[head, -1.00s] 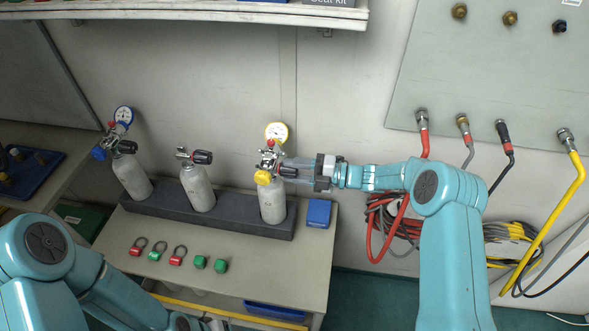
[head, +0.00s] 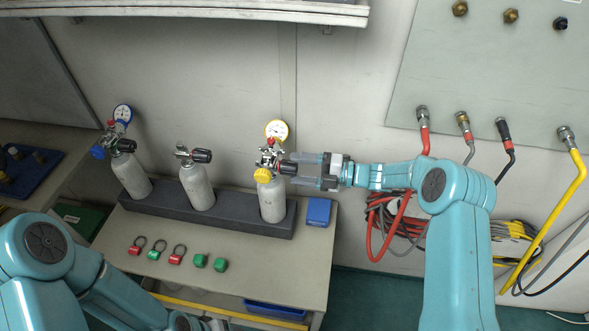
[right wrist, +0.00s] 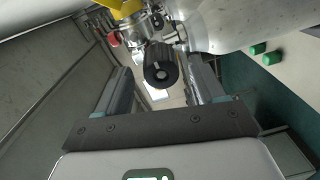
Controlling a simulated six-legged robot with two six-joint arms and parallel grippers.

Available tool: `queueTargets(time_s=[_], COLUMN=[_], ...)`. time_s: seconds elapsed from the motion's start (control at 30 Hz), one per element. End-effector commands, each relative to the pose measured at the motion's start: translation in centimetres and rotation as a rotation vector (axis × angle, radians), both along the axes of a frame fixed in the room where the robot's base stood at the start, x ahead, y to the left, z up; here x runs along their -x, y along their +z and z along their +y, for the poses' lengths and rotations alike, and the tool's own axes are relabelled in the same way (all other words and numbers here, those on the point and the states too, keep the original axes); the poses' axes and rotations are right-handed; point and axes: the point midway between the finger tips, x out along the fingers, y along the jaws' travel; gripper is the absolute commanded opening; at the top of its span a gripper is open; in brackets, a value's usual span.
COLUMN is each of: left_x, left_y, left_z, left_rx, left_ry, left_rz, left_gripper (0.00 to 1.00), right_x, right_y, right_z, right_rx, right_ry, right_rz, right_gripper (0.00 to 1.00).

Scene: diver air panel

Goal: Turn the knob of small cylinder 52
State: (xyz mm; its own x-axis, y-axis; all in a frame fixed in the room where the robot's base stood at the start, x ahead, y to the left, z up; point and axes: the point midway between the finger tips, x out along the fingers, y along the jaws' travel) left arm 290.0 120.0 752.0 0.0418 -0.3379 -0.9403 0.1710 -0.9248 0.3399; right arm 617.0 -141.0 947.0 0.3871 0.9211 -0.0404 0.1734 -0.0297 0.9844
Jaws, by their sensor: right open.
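Three grey cylinders with valves stand in a dark rack; I cannot read any number, so I cannot tell which is 52. The right cylinder (head: 272,199) has a yellow-rimmed gauge (head: 277,131), a yellow cap (head: 263,175) and a black knob (head: 288,167) facing right. My right gripper (head: 297,170) is open, its fingers reaching left at this knob. In the right wrist view the black knob (right wrist: 160,68) shows between the two spread fingers, with gaps on both sides. The middle cylinder (head: 197,187) and left cylinder (head: 132,176) stand farther left. My left gripper is out of view.
The dark rack (head: 232,222) sits on a bench with a blue box (head: 318,211) at its right and several red and green tagged pieces in front. A panel (head: 500,70) with hose fittings is at the right, with hoses hanging below it.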

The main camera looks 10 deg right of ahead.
Motion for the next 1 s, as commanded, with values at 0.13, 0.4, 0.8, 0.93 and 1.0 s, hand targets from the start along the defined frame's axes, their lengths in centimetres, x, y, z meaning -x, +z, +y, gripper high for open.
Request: queueTargets(time_s=[0.13, 0.4, 0.8, 0.93, 1.0], left_x=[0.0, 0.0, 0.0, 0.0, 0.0], left_y=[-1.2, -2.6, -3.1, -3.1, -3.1], left_z=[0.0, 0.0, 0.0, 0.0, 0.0], left_rx=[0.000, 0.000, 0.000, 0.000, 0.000], left_ry=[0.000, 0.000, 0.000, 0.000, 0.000], left_rz=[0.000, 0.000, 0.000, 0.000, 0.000], left_gripper=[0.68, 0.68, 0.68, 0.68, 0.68], right_x=[1.4, 4.1, 5.7, 5.7, 5.7], right_y=[-0.2, 0.1, 0.5, 0.5, 0.5], right_z=[-3.7, -10.0, -13.4, -13.4, -13.4], right_rx=[0.002, 0.003, 0.001, 0.001, 0.001], right_ry=[-0.006, -0.004, 0.001, 0.001, 0.001], right_rz=[0.000, 0.001, 0.003, 0.003, 0.003], right_gripper=[0.69, 0.69, 0.69, 0.69, 0.69])
